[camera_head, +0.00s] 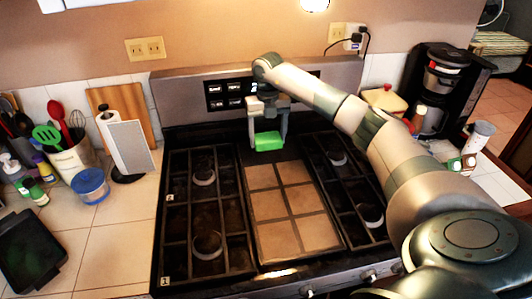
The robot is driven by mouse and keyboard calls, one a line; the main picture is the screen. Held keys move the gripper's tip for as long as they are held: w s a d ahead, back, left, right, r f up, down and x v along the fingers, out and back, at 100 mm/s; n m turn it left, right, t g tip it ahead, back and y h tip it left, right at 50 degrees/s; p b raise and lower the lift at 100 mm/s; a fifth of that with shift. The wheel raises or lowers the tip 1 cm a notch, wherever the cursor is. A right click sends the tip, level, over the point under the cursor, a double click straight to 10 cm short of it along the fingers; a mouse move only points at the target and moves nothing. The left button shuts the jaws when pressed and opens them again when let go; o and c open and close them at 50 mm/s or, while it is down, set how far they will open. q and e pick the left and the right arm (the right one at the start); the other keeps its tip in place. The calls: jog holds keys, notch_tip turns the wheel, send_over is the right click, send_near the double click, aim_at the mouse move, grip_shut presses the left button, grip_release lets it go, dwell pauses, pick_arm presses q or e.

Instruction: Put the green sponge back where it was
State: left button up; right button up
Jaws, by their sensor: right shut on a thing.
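The green sponge (268,141) is between the fingers of my right gripper (268,132), which is shut on it. The gripper points down above the back middle of the stove (165,210), just behind the tan tiled centre panel (291,215). I cannot tell whether the sponge touches the surface below it. My left gripper is not in view.
Burners with black grates flank the panel. On the left counter stand a utensil crock (75,165), a paper towel roll (130,148), a blue-lidded tub (91,187), several bottles and a black tray (30,252). A coffee maker (437,90) stands at the back right.

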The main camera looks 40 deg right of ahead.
jog(key=s+a+n+b, duration=0.1)
jog(key=s+a+n, duration=0.2)
jog(key=a+n, duration=0.65)
jog(key=s+a+n+b, duration=0.1)
jog(key=s+a+n, duration=0.1)
jog(key=a+n, duration=0.7)
jog(key=s+a+n+b, duration=0.1)
jog(key=s+a+n, duration=0.4)
jog(key=n, duration=0.6)
jog(key=s+a+f+n+b, duration=0.1)
jog(key=s+a+n, duration=0.4)
jog(key=s+n, duration=0.5)
jog(key=shift+s+n, duration=0.15)
jog(key=shift+n, duration=0.7)
jog(key=shift+a, duration=0.1)
